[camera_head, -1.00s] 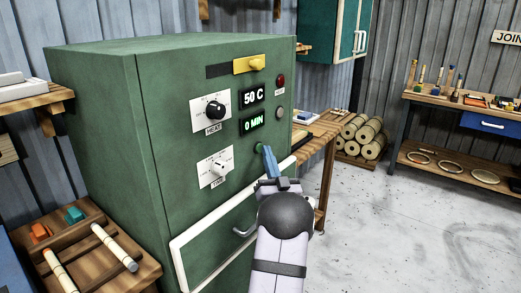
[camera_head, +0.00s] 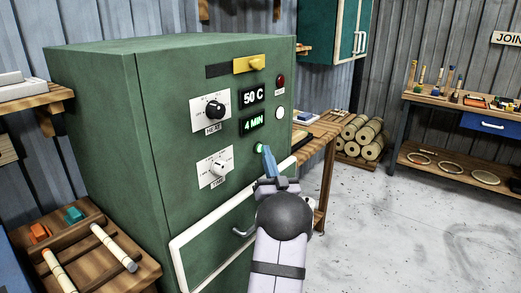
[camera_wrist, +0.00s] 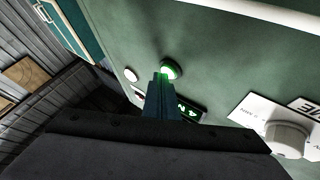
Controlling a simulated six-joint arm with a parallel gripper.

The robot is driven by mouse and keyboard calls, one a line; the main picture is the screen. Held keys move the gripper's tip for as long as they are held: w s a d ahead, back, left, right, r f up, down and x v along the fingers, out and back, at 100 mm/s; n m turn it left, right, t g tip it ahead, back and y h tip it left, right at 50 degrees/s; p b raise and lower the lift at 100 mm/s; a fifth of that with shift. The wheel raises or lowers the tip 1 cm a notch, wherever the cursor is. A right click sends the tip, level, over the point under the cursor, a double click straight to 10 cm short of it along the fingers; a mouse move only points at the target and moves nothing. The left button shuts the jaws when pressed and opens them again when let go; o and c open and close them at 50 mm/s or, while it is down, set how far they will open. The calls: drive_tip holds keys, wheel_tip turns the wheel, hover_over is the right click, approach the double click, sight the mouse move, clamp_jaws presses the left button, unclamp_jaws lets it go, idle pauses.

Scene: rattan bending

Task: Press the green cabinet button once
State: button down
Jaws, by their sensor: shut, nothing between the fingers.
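The green cabinet (camera_head: 95,110) stands at the left of the head view, its front panel facing right. Its green button (camera_head: 259,148) glows below the displays; in the wrist view the lit button (camera_wrist: 172,69) lies right at the fingertips. My gripper (camera_head: 265,149) is shut and empty, its blue fingers pointing at the button. In the wrist view the fingertips (camera_wrist: 160,77) overlap the button's edge; I cannot tell whether they touch it. The upper display (camera_head: 252,96) reads 50 C and the lower display (camera_head: 251,123) reads 4 MIN.
The heat knob (camera_head: 214,109) and time knob (camera_head: 219,169) sit left of the displays. A dark red lamp (camera_head: 281,81) is above a lit white lamp (camera_head: 280,113). A white-framed drawer (camera_head: 212,243) with a handle is below. Open floor (camera_head: 400,230) lies to the right.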

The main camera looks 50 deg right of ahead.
drive_tip(key=shift+s, duration=0.75)
drive_tip(key=shift+s+b, duration=0.75)
drive_tip(key=shift+s, duration=1.75)
